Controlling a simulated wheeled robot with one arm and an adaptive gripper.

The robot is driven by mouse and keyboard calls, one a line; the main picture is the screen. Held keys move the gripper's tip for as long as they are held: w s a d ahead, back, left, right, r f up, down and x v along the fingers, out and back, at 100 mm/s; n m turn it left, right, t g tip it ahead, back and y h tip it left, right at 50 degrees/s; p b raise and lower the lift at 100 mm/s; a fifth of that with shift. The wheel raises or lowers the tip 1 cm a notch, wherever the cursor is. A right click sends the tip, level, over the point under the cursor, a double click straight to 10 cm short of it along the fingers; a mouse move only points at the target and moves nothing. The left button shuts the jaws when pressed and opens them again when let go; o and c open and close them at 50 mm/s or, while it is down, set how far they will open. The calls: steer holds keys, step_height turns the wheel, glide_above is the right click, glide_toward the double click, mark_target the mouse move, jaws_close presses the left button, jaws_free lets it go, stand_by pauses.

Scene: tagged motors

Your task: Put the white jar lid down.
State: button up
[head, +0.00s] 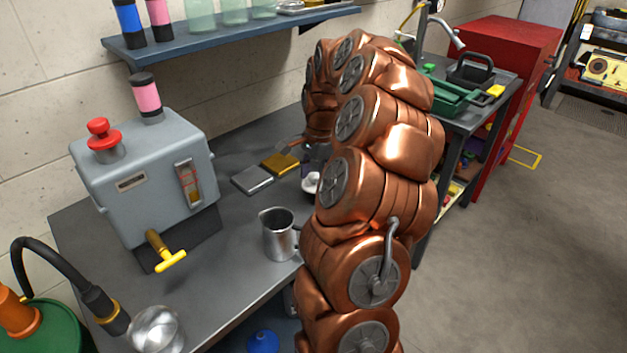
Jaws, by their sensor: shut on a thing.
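The white jar lid (311,183) shows as a small white shape at the right part of the grey workbench (235,295), partly covered by my copper arm. My gripper (312,172) is dark, points down at the lid and is shut on it. My arm hides much of the gripper and the lid's right side. I cannot tell whether the lid touches the bench top.
A silver flat case (251,180) and a yellow one (280,163) lie left of my gripper. A metal jug (278,236) stands nearer. A grey machine (150,170) fills the bench's left. Bare bench lies between the machine and jug.

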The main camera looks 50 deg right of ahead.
steer(key=shift+f, duration=0.65)
steer(key=shift+f, duration=0.2)
steer(key=o, duration=0.9)
steer(key=shift+s+d+r+b, duration=0.1)
steer(key=shift+d+r+b, duration=0.15)
steer(key=shift+r, duration=1.8)
steer(key=shift+d+r+b, duration=0.25)
steer(key=shift+r, duration=1.8)
steer(key=shift+s+d+r+b, duration=0.1)
steer(key=shift+d+r+b, duration=0.15)
steer(key=shift+r, duration=1.8)
